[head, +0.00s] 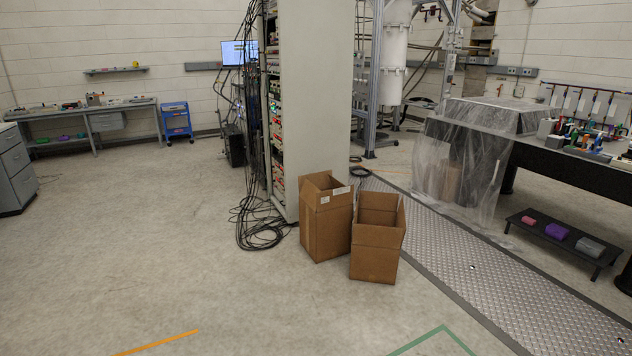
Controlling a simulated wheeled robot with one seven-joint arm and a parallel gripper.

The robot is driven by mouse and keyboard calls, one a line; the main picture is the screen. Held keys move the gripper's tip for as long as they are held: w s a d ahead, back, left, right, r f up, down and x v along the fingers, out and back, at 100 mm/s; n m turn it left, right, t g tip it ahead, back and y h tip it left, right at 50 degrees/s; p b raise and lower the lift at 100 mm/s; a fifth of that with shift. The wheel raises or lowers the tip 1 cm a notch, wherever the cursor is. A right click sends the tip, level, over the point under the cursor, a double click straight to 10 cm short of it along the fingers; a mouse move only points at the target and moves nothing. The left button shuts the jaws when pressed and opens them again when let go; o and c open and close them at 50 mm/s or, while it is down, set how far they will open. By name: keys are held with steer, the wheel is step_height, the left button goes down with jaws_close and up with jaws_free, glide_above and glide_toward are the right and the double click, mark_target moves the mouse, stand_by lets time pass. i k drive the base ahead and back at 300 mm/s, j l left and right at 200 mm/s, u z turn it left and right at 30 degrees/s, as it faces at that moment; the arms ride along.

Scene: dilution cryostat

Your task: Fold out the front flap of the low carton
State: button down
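The low carton (374,262) is brown cardboard and stands on the floor at the centre right in the head view. Its top is open and I can see partly into it. A crease runs across its front below the rim, and the panel above the crease appears to stand up. The exact angle of the front flap is hard to tell at this distance. A taller brown carton (327,232) with white labels stands close on its left, also open at the top. My gripper is not in view.
A grey equipment rack (318,110) stands behind the cartons, with loose black cables (262,228) on the floor at its left. A metal tread plate (470,262) runs along the right. A low black stand (563,243) is further right. Floor in front and left is clear.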

mark_target(362, 234)
steer(key=i+j, duration=0.1)
steer(key=i, duration=5)
steer(key=l+z, duration=0.05)
steer(key=l, duration=0.05)
